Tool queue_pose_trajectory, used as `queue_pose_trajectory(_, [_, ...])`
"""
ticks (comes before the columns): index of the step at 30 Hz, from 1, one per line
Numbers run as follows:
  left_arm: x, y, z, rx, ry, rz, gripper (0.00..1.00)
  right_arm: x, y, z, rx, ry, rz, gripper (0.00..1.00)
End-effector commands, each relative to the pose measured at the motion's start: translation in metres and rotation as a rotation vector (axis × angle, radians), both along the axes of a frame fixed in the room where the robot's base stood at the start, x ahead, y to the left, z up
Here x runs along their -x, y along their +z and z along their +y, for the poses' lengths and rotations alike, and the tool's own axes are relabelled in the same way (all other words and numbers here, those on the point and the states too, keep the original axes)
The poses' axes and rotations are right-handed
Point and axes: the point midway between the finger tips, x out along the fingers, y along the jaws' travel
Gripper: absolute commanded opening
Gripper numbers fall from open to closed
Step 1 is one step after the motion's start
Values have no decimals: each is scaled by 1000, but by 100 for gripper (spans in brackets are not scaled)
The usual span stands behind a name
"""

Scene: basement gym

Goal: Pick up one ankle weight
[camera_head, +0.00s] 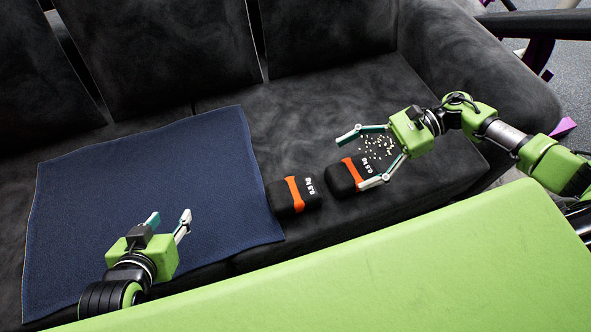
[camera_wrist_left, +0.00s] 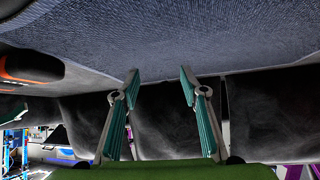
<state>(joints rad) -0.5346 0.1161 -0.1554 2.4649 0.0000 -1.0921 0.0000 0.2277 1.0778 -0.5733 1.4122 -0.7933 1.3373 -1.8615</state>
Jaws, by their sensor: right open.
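Two black ankle weights with orange straps and white "0.5 kg" print lie on the dark sofa seat. The left ankle weight (camera_head: 307,191) lies at the blue cloth's right edge; the right ankle weight (camera_head: 342,181) lies just beside it. My right gripper (camera_head: 352,162) is open, with one finger beyond the right weight and the other at its near right side. I cannot tell whether they touch. My left gripper (camera_head: 170,220) is open and empty over the cloth. In the left wrist view, its fingers (camera_wrist_left: 159,77) are apart, and part of a black and orange weight (camera_wrist_left: 28,66) shows at the left.
A blue cloth (camera_head: 130,170) covers the left part of the sofa seat (camera_head: 300,110). Small pale specks (camera_head: 378,147) show by my right gripper. Sofa backrests (camera_head: 160,50) rise behind, and a padded armrest (camera_head: 470,60) stands at right. A green surface fills the foreground.

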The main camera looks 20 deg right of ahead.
Motion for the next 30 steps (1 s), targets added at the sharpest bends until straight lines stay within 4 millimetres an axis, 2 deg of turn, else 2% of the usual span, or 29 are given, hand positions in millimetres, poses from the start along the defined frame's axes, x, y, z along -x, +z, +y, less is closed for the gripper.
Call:
queue_pose_trajectory(12, [-5,4,-2,7,-2,-28,40,1,-27,67,-4,1,2,78])
queue_pose_trajectory(20, [-8,6,-3,9,-3,-43,40,2,-34,85,-2,1,2,78])
queue_pose_trajectory(27, [-13,9,-4,14,-4,-69,40,3,-44,120,-4,1,2,78])
queue_pose_trajectory(30, [-16,13,-5,18,-4,-87,40,3,-47,127,-2,1,1,78])
